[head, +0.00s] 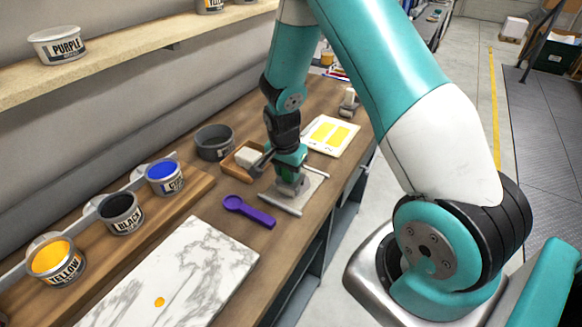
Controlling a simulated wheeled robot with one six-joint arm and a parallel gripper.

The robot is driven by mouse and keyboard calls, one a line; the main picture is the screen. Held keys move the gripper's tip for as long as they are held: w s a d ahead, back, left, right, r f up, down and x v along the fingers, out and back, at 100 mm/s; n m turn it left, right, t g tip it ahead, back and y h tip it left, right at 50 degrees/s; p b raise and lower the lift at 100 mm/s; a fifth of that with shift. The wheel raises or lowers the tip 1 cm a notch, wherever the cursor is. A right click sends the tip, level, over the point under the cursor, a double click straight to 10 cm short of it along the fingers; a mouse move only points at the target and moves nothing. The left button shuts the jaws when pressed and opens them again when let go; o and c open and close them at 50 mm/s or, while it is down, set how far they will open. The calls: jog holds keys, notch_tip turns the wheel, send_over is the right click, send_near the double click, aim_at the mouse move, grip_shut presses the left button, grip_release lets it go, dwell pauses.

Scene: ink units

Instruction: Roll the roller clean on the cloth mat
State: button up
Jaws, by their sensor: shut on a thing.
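The cloth mat (308,190) is a pale grey sheet on the wooden bench, with a light bar along its near edge and another along its far edge. My gripper (290,182) points down over the middle of the mat and is shut on the roller (290,188). Only a small grey part of the roller shows below the fingers. It is low over the mat, but I cannot tell whether it touches the cloth. Its roller face and any ink on it are hidden.
A purple spoon (249,211) and a marble slab (178,275) with a yellow blob lie nearer. Yellow (55,262), black (120,213) and blue (164,176) ink tins stand left. A dark bowl (214,143), a wooden tray (240,161) and a yellow-printed sheet (330,135) lie beyond.

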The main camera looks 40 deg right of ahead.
jog(key=shift+w+d, duration=0.4)
jog(key=shift+d, duration=0.7)
jog(key=shift+w+d, duration=0.35)
jog(key=shift+d, duration=0.7)
jog(key=shift+w+d, duration=0.4)
jog(key=shift+d, duration=0.7)
notch_tip(320, 180, up, 6)
jog(key=p, duration=0.4)
